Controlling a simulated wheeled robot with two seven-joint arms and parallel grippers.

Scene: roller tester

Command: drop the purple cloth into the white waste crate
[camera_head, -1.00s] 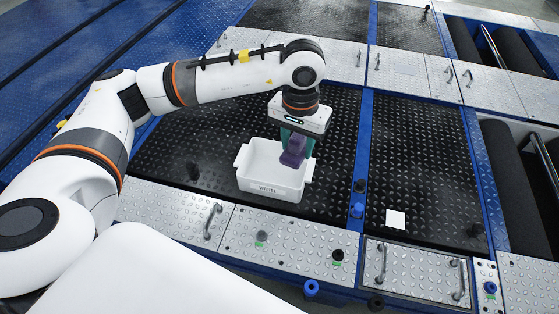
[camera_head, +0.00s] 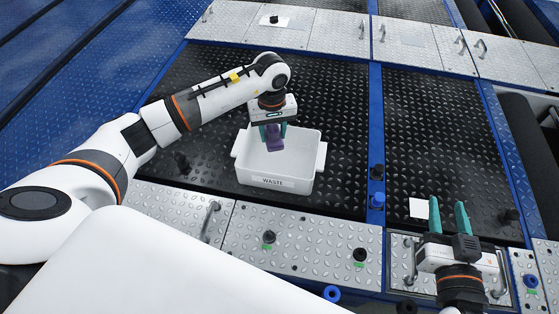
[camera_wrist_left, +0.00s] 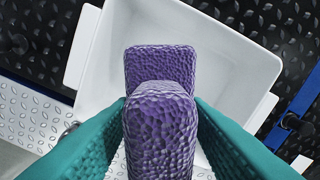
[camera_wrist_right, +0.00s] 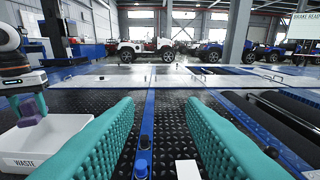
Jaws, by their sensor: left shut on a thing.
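The purple cloth (camera_head: 274,138) is a folded, bumpy-textured piece held between the teal fingers of my left gripper (camera_head: 276,132). The left gripper is shut on it, and the cloth fills the middle of the left wrist view (camera_wrist_left: 160,125). The white waste crate (camera_head: 275,183), marked WASTE, stands on the black tread plate. The cloth is over the crate's opening, toward its rear in the head view; its exact height above the floor of the crate is hard to tell. My right gripper (camera_head: 448,217) is open and empty, low at the right.
A white square (camera_head: 419,208) lies on the black plate by my right gripper. Black knobs (camera_head: 269,237) and a blue knob (camera_head: 377,200) stick up near the front panels. Metal handles (camera_head: 211,221) stand on the plates. Dark rollers (camera_head: 525,130) are at far right.

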